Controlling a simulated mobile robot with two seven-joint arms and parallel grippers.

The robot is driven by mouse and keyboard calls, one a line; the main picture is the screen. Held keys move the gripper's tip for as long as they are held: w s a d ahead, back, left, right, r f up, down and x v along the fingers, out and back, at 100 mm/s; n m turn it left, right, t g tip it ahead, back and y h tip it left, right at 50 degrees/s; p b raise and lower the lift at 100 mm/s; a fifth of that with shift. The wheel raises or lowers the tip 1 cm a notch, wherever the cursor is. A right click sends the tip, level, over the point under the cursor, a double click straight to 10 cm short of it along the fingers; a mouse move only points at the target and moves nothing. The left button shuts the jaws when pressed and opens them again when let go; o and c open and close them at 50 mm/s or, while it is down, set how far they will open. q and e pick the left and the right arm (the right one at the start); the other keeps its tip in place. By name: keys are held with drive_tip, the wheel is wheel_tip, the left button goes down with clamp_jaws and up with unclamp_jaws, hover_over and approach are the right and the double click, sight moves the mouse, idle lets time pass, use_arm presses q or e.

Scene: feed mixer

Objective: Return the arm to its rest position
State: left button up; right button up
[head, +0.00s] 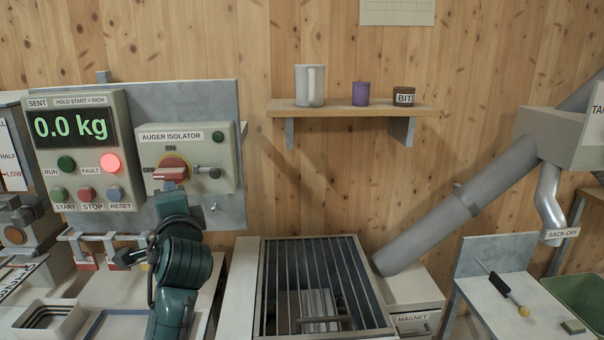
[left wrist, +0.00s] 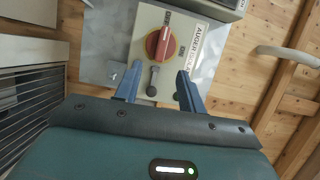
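My left arm comes up from the bottom of the head view. Its gripper (head: 172,186) is in front of the auger isolator box (head: 225,155), just below the red rotary knob (head: 172,168). In the left wrist view the two fingers (left wrist: 158,84) are spread apart with nothing gripped between them. The red knob (left wrist: 160,43) on its yellow plate lies beyond the fingertips, and a small grey lever (left wrist: 153,80) shows in the gap. I cannot tell the exact distance to the box. My right gripper is in neither view.
The control panel (head: 75,150) reads 0.0 kg, with its red fault lamp (head: 110,163) bright. A barred hopper grate (head: 315,285) lies right of the arm. A shelf (head: 340,108) with mugs and a grey auger tube (head: 455,208) are farther right.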

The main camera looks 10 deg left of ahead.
use_arm(q)
drive_tip(key=s+d+f+h, duration=0.2)
drive_tip(key=d+f+h, duration=0.1)
drive_tip(key=f, duration=0.5)
drive_tip(key=s+d+f+g+h, duration=0.1)
drive_tip(key=s+d+f+h, duration=0.15)
drive_tip(key=f, duration=0.55)
drive_tip(key=s+d+f+h, duration=0.1)
drive_tip(key=d+f+h, duration=0.25)
drive_tip(key=f, duration=0.45)
drive_tip(key=s+d+f+n+g+h, duration=0.1)
drive_tip(key=s+d+f+n, duration=0.3)
drive_tip(key=s+f, duration=0.4)
drive_tip(key=s+d+f+n+g+h, duration=0.2)
drive_tip(key=s+d+f+n+h, duration=0.1)
drive_tip(key=s+f, duration=0.5)
drive_tip(key=s+d+n, duration=0.1)
drive_tip(key=s, duration=0.2)
drive_tip(key=shift+s+d+f, duration=0.2)
drive_tip(key=shift+s, duration=0.2)
